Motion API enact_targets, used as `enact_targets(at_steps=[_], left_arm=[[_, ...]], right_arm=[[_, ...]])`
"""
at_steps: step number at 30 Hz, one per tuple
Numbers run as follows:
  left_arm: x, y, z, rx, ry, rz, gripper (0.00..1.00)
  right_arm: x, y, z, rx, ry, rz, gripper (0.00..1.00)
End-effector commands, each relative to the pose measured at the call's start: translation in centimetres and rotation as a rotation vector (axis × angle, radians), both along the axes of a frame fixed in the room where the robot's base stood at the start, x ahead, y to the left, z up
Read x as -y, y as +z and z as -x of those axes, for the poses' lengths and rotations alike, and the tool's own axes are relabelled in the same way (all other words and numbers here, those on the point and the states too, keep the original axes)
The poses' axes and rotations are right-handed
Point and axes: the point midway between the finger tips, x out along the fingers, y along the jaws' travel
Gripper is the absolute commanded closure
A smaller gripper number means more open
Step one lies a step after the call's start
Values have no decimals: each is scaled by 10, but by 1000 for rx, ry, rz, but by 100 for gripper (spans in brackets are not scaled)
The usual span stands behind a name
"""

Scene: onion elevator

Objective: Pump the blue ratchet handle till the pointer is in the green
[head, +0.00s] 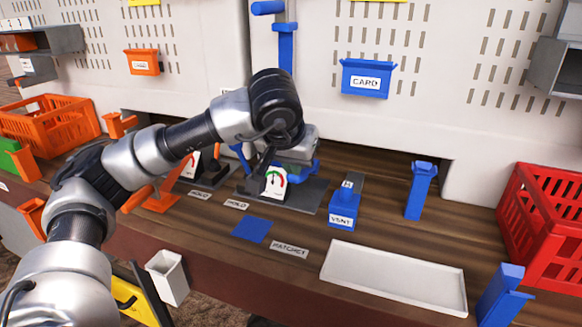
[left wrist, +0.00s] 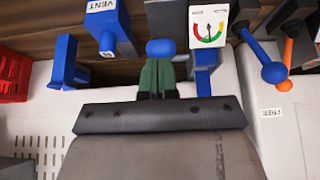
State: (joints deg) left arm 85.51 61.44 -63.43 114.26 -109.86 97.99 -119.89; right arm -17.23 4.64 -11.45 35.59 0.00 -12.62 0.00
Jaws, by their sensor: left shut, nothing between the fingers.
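The blue ratchet handle's rounded end (left wrist: 160,47) shows in the left wrist view just beyond the fingertips of my left gripper (left wrist: 160,63). The green fingers are together with nothing between them; whether they touch the blue end I cannot tell. In the head view my left gripper (head: 290,158) is over the mechanism on the dark base, and the wrist hides much of it. The gauge (head: 274,182) is a white dial with a coloured arc and dark pointer. It also shows in the left wrist view (left wrist: 209,22); the pointer's exact reading is unclear. My right gripper is not visible.
A blue VENT block (head: 344,215) stands right of the gauge. A second gauge and an orange lever (head: 161,201) stand left. A blue square (head: 252,229), a RATCHET label (head: 290,249) and a white tray (head: 393,277) lie in front. A red crate (head: 545,225) is far right.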

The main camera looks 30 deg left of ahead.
Motion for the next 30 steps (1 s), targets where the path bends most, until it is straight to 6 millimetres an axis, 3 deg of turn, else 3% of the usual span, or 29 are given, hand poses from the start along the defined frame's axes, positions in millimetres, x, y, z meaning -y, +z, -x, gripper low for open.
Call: enact_targets(at_steps=[6, 12, 30], left_arm=[[5, 46, 23, 10, -1, 0, 100], [8, 73, 36, 8, 1, 0, 100], [8, 82, 41, 7, 2, 1, 100]], right_arm=[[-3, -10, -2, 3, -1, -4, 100], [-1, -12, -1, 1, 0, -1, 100], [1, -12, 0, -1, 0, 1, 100]])
